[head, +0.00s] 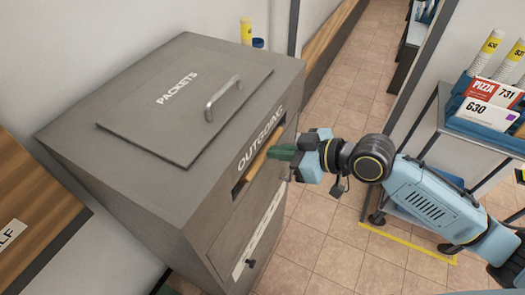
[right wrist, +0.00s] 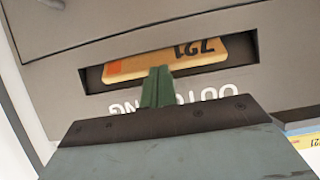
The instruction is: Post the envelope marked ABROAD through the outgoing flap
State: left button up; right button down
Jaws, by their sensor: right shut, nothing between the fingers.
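The grey mail cabinet has a dark slot (head: 240,186) under the word OUTGOING (head: 261,138). A tan envelope (head: 257,163) lies in this slot, its edge showing in the opening. In the right wrist view the envelope (right wrist: 205,57) shows an orange patch and an upside-down number that looks like 721; no word ABROAD can be read. My right gripper (head: 283,153) has its green fingers shut with nothing between them, at the slot. In the right wrist view the fingertips (right wrist: 158,75) overlap the envelope's near edge; whether they touch it I cannot tell. My left gripper is out of view.
The cabinet's top has a PACKETS lid (head: 150,125) with a metal handle (head: 222,98). A lower door (head: 262,235) with a knob is below the slot.

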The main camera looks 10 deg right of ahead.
jog(key=shift+x, duration=0.8)
jog(key=shift+f, duration=0.15)
jog(key=shift+w+a+f, duration=0.25)
jog(key=shift+a+f, duration=0.05)
jog(key=shift+a, duration=0.2)
jog(key=shift+a, duration=0.1)
